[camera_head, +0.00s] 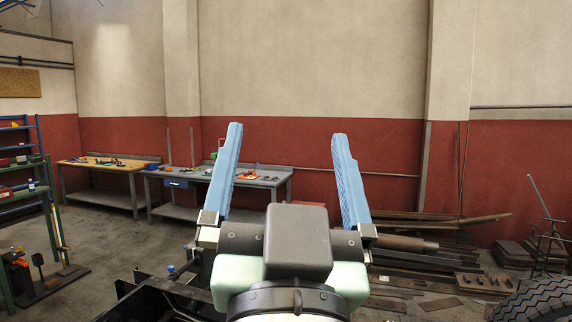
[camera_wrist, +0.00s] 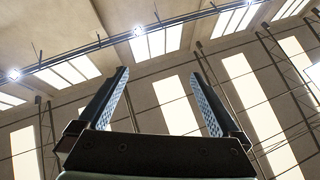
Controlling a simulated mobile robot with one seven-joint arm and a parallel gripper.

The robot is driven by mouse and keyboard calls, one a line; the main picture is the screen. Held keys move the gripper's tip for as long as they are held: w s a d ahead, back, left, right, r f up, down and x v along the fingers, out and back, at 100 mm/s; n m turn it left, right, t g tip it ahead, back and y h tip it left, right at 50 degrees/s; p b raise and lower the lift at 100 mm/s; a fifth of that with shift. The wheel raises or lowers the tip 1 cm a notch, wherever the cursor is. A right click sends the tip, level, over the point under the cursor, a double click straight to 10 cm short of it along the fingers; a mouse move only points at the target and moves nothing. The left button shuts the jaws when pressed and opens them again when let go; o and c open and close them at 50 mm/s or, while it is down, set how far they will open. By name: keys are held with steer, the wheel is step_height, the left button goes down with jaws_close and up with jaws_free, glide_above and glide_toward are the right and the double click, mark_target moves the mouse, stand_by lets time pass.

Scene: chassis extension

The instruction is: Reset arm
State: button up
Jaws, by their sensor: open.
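My gripper (camera_head: 287,150) stands in the middle of the head view, raised in front of me with its two blue fingers pointing up. The fingers are wide apart with nothing between them. In the wrist view my gripper (camera_wrist: 161,90) also shows two spread, textured fingers and an empty gap. Behind them the wrist view has only the ceiling, lamps and tall windows. My arm's wrist covers the lower middle of the head view and hides the floor behind it.
A wooden-topped workbench (camera_head: 100,165) and a grey workbench (camera_head: 262,181) with tools stand along the back wall. A shelf rack (camera_head: 48,190) is at left. Metal stock (camera_head: 425,262) lies on the floor at right. A tyre (camera_head: 535,302) is at the lower right. A dark frame (camera_head: 165,298) is at lower left.

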steer(key=s+r+n+t, duration=0.1)
steer(key=s+r+t, duration=0.1)
steer(key=s+r, duration=0.3)
steer(key=shift+s+r+n+t, duration=0.2)
steer(key=shift+n+t, duration=0.1)
steer(key=shift+t, duration=0.1)
steer(key=shift+a, duration=0.1)
step_height(320, 180, down, 14)
steer(key=b, duration=1.4)
steer(key=shift+d+f, duration=0.15)
steer(key=shift+d, duration=0.05)
steer(key=shift+w, duration=0.1)
